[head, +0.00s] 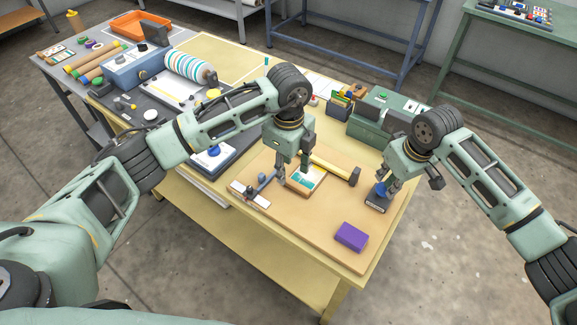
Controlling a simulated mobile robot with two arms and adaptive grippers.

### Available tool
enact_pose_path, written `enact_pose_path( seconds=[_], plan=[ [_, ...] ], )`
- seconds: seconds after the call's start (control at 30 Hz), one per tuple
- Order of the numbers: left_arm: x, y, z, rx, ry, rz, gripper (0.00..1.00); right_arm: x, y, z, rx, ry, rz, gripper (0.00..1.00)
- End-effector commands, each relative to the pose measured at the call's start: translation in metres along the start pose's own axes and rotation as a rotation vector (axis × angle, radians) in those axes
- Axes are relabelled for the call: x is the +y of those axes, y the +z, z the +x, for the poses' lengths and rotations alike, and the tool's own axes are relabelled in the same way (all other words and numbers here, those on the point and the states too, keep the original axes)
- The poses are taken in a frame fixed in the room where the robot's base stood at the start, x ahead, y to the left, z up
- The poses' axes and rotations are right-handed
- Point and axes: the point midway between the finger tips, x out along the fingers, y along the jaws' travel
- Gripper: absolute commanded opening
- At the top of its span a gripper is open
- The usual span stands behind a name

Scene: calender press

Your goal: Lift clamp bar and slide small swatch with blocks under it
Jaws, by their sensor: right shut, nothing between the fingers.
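The small swatch (306,179), white with teal marks, lies on the tan board near the table's middle. A grey clamp bar with a lever (264,183) is left of it, over a pale strip (240,188). My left gripper (293,174) points down between the lever and the swatch, close to both. Its fingertips are small here, and I cannot tell whether they touch the lever. My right gripper (386,185) is shut and empty, just above a dark block with a blue top (376,204) at the board's right. I cannot tell whether it touches the block.
A purple block (351,236) lies at the board's front right. A yellow-handled hammer (335,167) lies behind the swatch. A green box (375,120) stands behind, and a striped roller press (190,69) stands at the back left. The board's front middle (290,220) is clear.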

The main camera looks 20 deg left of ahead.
Motion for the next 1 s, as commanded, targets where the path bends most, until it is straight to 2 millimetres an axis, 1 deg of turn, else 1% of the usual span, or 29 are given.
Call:
enact_pose_path(
  seconds=[0.03, 0.7, 0.83, 1.0],
  plan=[
    [0.000, 0.000, -0.007, 0.000, 0.000, 0.000, 0.39, 0.000, -0.002, -0.007, 0.001, 0.000, 0.000, 0.00],
    [0.000, 0.000, -0.054, 0.000, 0.000, 0.000, 0.39, 0.000, -0.011, -0.048, 0.004, -0.001, -0.001, 0.00],
    [0.000, 0.000, -0.060, 0.000, 0.000, 0.000, 0.39, 0.000, -0.012, -0.053, 0.004, -0.001, 0.000, 0.00],
    [0.000, 0.000, -0.058, 0.000, 0.000, 0.000, 0.39, 0.000, -0.011, -0.051, 0.004, -0.001, -0.001, 0.00]
  ],
)
